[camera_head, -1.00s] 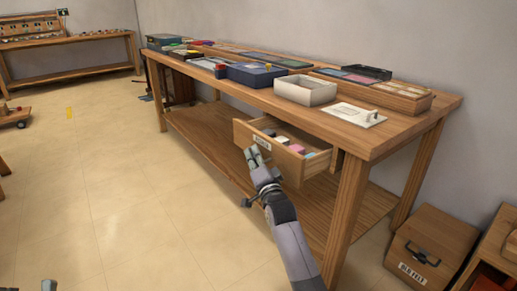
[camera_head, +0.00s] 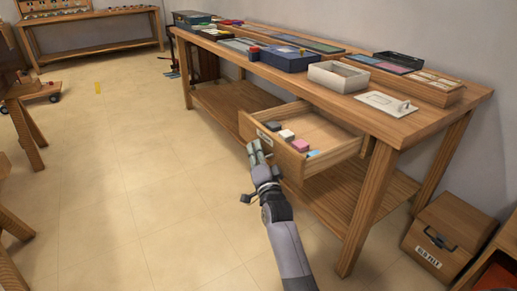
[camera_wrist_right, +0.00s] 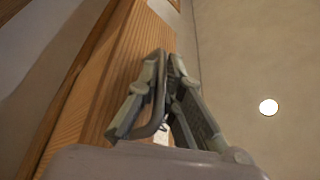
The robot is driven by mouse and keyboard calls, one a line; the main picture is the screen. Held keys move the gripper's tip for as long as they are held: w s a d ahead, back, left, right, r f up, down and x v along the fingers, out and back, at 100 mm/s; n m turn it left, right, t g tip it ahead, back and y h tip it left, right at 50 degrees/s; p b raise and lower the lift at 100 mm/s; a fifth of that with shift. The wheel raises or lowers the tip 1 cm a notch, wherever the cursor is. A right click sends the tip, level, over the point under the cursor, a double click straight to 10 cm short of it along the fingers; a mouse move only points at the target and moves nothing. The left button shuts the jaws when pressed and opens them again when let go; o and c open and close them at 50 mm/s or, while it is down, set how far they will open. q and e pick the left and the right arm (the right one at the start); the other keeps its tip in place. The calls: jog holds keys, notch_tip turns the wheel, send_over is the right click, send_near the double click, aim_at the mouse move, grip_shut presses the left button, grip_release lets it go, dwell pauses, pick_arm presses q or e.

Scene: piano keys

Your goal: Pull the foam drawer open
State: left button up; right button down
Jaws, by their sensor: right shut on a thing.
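The wooden drawer (camera_head: 292,161) stands well out from under the workbench top, and its inside shows from above. Several small blocks in dark, white, pink and blue lie near its front. A pale label (camera_head: 265,138) is on its front panel. My right gripper (camera_head: 256,150) is at the drawer front, just below the label. In the right wrist view, my right gripper (camera_wrist_right: 166,62) is shut on the curved metal handle (camera_wrist_right: 158,104), close against the wooden front. The fingers hide part of the handle. My left gripper is not in view.
The workbench top (camera_head: 440,108) carries boxes, a white tray (camera_head: 338,76) and a white plate with a knob (camera_head: 386,104). A wooden box (camera_head: 447,238) stands on the floor at lower right. The tiled floor (camera_head: 140,180) left of the drawer is clear.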

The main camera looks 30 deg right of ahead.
jog(key=shift+f, duration=0.15)
jog(key=c, duration=2)
grip_release()
jog(key=v, duration=1.2)
jog(key=shift+s, duration=0.1)
